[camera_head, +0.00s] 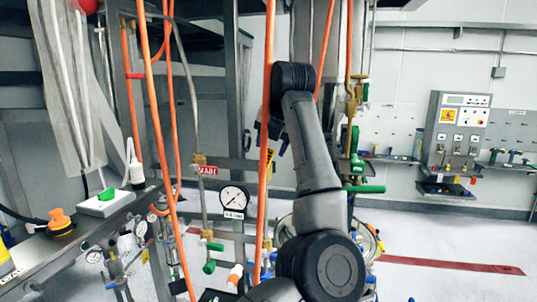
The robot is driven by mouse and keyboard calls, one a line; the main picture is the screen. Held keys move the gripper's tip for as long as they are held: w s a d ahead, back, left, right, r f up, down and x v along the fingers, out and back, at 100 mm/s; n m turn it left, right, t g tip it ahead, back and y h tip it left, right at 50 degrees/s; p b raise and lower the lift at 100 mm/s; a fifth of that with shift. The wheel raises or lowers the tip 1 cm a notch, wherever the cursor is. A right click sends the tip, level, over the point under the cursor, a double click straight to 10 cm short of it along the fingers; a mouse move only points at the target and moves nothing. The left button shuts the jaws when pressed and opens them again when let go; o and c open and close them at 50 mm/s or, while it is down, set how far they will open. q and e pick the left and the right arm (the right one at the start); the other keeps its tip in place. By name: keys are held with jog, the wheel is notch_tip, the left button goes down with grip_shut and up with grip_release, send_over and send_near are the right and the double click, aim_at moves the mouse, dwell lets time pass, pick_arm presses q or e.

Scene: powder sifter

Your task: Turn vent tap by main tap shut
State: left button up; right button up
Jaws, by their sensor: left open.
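A red label (207,170), whose lettering looks like "MAIN", sits by a brass fitting (198,159) on the pipework left of centre. Below it, a tap with green handle parts (209,266) hangs on the vertical pipe. Another green-handled tap (363,188) is right of my arm. I cannot tell for sure which is the vent tap. My left gripper (272,138) is at the upper end of my arm, partly hidden behind an orange hose. It is open, and higher than the green tap below the label. My right gripper is not in view.
Orange hoses (267,190) hang vertically in front of the pipework. A round gauge (234,198) is right of the label's pipe. A metal bench (60,262) with a green-and-white item (108,203) is at left. A control panel (459,130) is on the back wall. Floor at right is mostly clear.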

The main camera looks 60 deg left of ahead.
aim_at(270, 150)
pick_arm(q)
jog(key=shift+p+x, duration=0.45)
jog(key=shift+x, duration=1.85)
jog(key=shift+c, duration=0.4)
grip_shut()
